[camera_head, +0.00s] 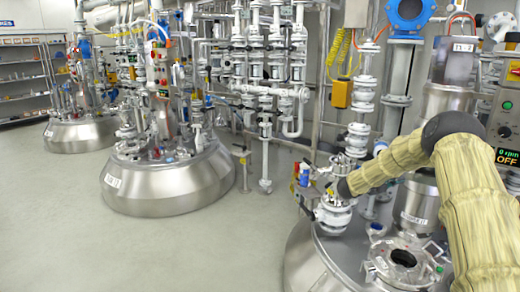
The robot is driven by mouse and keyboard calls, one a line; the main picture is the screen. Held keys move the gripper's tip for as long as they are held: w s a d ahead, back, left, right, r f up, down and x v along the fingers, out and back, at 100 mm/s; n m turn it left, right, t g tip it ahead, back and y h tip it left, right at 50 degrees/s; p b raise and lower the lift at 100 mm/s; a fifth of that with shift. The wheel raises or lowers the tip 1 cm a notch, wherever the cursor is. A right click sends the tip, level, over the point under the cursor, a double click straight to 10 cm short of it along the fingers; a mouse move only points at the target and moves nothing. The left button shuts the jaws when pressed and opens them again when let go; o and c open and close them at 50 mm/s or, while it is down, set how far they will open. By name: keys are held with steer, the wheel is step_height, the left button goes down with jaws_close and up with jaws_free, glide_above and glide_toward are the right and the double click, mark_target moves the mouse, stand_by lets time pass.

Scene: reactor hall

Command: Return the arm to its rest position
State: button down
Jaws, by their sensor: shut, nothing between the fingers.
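My arm (470,190), in a wrinkled yellow-beige sleeve, rises from the lower right to a dark elbow joint (450,128). From there it reaches left and slightly down over the nearest steel vessel. My gripper (341,189) shows only as a small dark end beyond the sleeve, close in the picture to the white valve fittings (333,214) on that vessel. It is shut and holds nothing. The fingers are too small to make out, and I cannot tell whether the gripper touches the fittings.
The nearest vessel lid (335,262) carries a round port (402,258) below my arm. A control box (506,118) reading "0 rpm OFF" stands at the right. Pipes and valves (270,50) crowd the back. Two more vessels stand left, one here (170,182). Grey floor (230,245) is clear between.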

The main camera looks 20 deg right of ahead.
steer(key=w+a+f+n+t+y, duration=0.25)
steer(key=a+f+n+t, duration=0.35)
steer(key=a+f+n, duration=0.35)
steer(key=s+a+f+n+t+y, duration=0.1)
steer(key=s+a+f+n+y, duration=0.3)
steer(key=a+f, duration=0.45)
steer(key=s+a+f+n+t+y, duration=0.1)
steer(key=s+a+f+n+y, duration=0.1)
steer(key=s+a+f+n, duration=0.5)
steer(key=s+a+f+n+t+y, duration=0.1)
steer(key=a+f+n+y, duration=0.25)
steer(key=a+f, duration=0.75)
steer(key=s+a+f+n+g+y, duration=0.2)
steer(key=s+a+f+n, duration=0.15)
steer(key=s+a, duration=0.65)
steer(key=s+a+f+n+g+y, duration=0.3)
steer(key=s+a+n, duration=0.2)
steer(key=s, duration=0.8)
steer(key=s+a+n+g+y, duration=0.1)
steer(key=s+a+n+g, duration=0.1)
steer(key=s, duration=0.7)
steer(key=s+a+n+g, duration=0.2)
steer(key=s+a, duration=0.1)
steer(key=s, duration=0.7)
step_height(320, 180, up, 13)
steer(key=p, duration=1.2)
steer(key=shift+w, duration=0.25)
steer(key=shift+d+f, duration=0.15)
steer(key=shift+d, duration=0.05)
